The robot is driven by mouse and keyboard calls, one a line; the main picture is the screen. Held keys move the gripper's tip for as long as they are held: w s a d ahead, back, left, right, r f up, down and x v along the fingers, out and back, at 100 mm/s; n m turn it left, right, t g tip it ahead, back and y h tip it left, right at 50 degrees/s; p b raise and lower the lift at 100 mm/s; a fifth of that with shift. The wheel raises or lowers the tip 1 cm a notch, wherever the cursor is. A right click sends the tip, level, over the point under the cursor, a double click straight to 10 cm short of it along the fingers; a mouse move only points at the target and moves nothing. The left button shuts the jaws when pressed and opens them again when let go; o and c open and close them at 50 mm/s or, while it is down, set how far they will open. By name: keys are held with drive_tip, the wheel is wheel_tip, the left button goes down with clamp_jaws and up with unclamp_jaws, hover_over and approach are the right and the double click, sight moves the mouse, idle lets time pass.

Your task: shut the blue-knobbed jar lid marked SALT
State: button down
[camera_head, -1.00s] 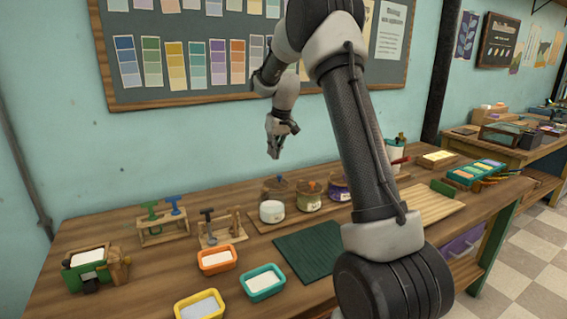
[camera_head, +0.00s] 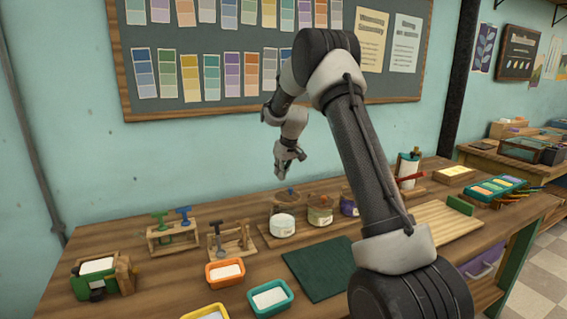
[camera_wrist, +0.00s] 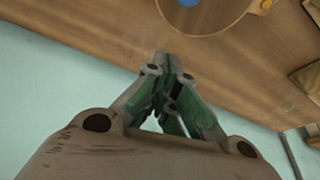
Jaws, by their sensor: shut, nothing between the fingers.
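My gripper (camera_head: 284,177) is shut and empty, pointing down above the back of the workbench. In the head view three jars stand below it: a white one (camera_head: 282,226), a greenish one (camera_head: 320,217) and a purple one (camera_head: 349,208), the last partly behind my arm. Brown lids stand raised behind them, such as the one behind the white jar (camera_head: 285,195). In the wrist view my shut fingers (camera_wrist: 165,62) point toward the bench. A round brown lid (camera_wrist: 215,22) with a blue centre (camera_wrist: 188,2) is cut off at the top edge, apart from the fingers. No SALT marking is readable.
A dark green mat (camera_head: 318,270) lies before the jars. Orange (camera_head: 225,273) and teal (camera_head: 270,297) trays are at its left. Wooden stands (camera_head: 173,238) with tools are further left. A pinboard (camera_head: 250,95) hangs on the wall behind.

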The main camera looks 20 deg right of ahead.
sight(287, 192)
drive_tip(key=shift+s+d+f, duration=0.1)
drive_tip(key=shift+s+f, duration=0.15)
drive_tip(key=shift+s, duration=0.35)
drive_tip(key=shift+s+d+f, duration=0.15)
drive_tip(key=shift+s+f, duration=0.1)
drive_tip(key=shift+s, duration=0.35)
drive_tip(key=shift+s+d+f, duration=0.1)
drive_tip(key=shift+s+f, duration=0.15)
drive_tip(key=shift+s, duration=0.35)
drive_tip(key=shift+s+d+m, duration=0.2)
drive_tip(key=shift+m, duration=0.1)
